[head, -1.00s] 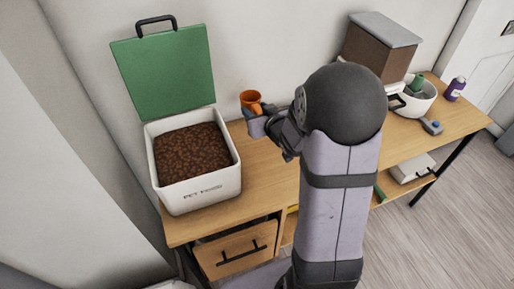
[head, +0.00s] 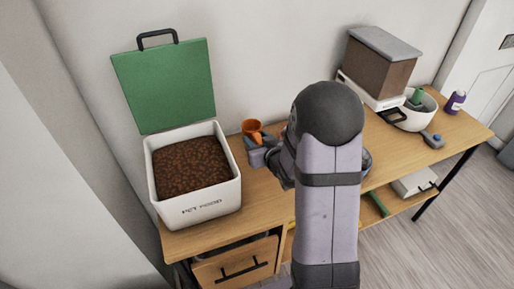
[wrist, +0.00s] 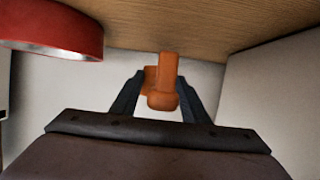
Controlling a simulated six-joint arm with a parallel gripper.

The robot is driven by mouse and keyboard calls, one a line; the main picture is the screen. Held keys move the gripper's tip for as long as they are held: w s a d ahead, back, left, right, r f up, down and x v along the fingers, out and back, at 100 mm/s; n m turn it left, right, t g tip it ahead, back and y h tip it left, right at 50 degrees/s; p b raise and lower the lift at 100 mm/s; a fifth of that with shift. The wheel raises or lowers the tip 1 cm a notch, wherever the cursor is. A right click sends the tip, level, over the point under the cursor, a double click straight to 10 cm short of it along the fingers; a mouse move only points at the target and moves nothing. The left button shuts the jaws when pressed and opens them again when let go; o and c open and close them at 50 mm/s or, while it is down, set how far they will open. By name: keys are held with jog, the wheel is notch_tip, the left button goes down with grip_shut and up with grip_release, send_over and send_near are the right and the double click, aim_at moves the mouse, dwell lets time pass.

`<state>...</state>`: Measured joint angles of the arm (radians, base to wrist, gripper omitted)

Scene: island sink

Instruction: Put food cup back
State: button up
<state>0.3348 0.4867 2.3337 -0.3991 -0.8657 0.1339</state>
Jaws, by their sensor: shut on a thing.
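The orange food cup (head: 252,130) is at the back of the wooden table, right of the pet food bin (head: 216,207). My gripper (head: 260,150) is shut on it, and the cup is upright in the head view. In the wrist view my gripper (wrist: 162,78) has its two dark fingers on either side of the cup's orange handle (wrist: 162,92). I cannot tell whether the cup's base touches the table. The bin is white, full of brown kibble, and its green lid (head: 166,84) stands open against the wall.
A brown dispenser (head: 380,65) with a grey lid stands at the back right. Near it are a white bowl (head: 428,112), a purple bottle (head: 455,101) and a grey gadget (head: 432,140). A red round object (wrist: 55,38) shows in the wrist view. My arm hides the middle of the table.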

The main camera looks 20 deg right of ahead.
jog(key=shift+f, duration=1.9)
jog(key=shift+f+b, duration=0.2)
jog(key=shift+b, duration=0.15)
jog(key=o, duration=1)
jog(key=shift+r, duration=0.2)
jog(key=shift+s+r, duration=0.1)
jog(key=p+v, duration=0.1)
jog(key=v, duration=0.5)
jog(key=shift+r, duration=0.15)
jog(key=p, duration=0.2)
jog(key=shift+s+r+p, duration=0.15)
jog(key=shift+s+p, duration=0.15)
jog(key=shift+p, duration=0.05)
